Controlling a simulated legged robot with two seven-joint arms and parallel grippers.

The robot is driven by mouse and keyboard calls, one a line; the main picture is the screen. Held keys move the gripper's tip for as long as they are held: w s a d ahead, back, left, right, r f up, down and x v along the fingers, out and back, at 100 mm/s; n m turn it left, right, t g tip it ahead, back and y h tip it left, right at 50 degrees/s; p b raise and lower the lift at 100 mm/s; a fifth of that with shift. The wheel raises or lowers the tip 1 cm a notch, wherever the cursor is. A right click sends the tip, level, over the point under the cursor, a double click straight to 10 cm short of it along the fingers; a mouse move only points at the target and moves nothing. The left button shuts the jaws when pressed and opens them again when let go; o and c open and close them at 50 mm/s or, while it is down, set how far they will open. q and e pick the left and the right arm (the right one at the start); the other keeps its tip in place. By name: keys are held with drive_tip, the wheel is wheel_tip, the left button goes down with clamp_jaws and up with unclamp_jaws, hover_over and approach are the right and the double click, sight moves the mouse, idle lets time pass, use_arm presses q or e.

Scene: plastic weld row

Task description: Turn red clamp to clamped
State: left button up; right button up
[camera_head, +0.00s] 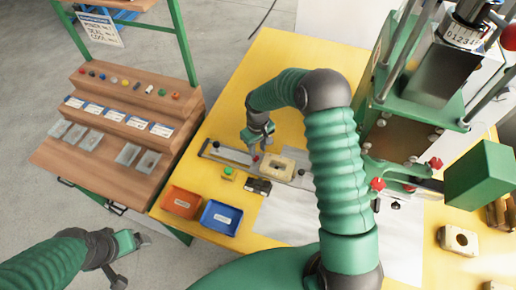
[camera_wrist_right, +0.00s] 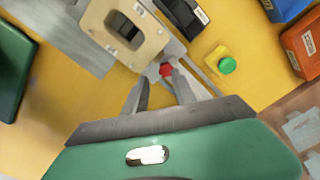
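The red clamp knob (camera_wrist_right: 166,70) sits beside a beige block with a square opening (camera_wrist_right: 126,28). In the head view, the red knob (camera_head: 256,158) shows just under my right gripper (camera_head: 258,146), left of the beige block (camera_head: 277,166) on a grey metal rail (camera_head: 228,152). My right gripper (camera_wrist_right: 160,82) has its fingers apart, with the knob just beyond and between the tips; contact cannot be told. My left gripper (camera_head: 132,258) is open and empty at the lower left, far from the clamp.
A green button box (camera_head: 228,174) and a black counter (camera_head: 258,186) stand close to the rail. A red bin (camera_head: 181,202) and a blue bin (camera_head: 220,217) sit at the yellow table's front left. A green-framed press (camera_head: 405,130) with red star knobs stands right.

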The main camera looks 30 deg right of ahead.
drive_tip(key=r+p, duration=0.1)
drive_tip(key=a+r, duration=0.1)
drive_tip(key=r, duration=0.1)
drive_tip(key=shift+s+r+p, duration=0.15)
drive_tip(key=shift+r+p, duration=0.05)
drive_tip(key=shift+p, duration=0.15)
drive_tip(key=shift+r+p, duration=0.3)
drive_tip(key=shift+r, duration=0.05)
drive_tip(key=r+p, duration=0.1)
wheel_tip(320, 180, up, 12)
drive_tip(key=p, duration=0.9)
hover_over(257, 156)
use_arm(q)
drive_tip(key=w+v, duration=0.3)
drive_tip(key=v, duration=0.9)
drive_tip(key=shift+s+a+r, duration=0.35)
drive_tip(key=shift+r, duration=0.35)
use_arm(e)
drive_tip(key=shift+a+f, duration=0.1)
drive_tip(key=shift+f, duration=0.05)
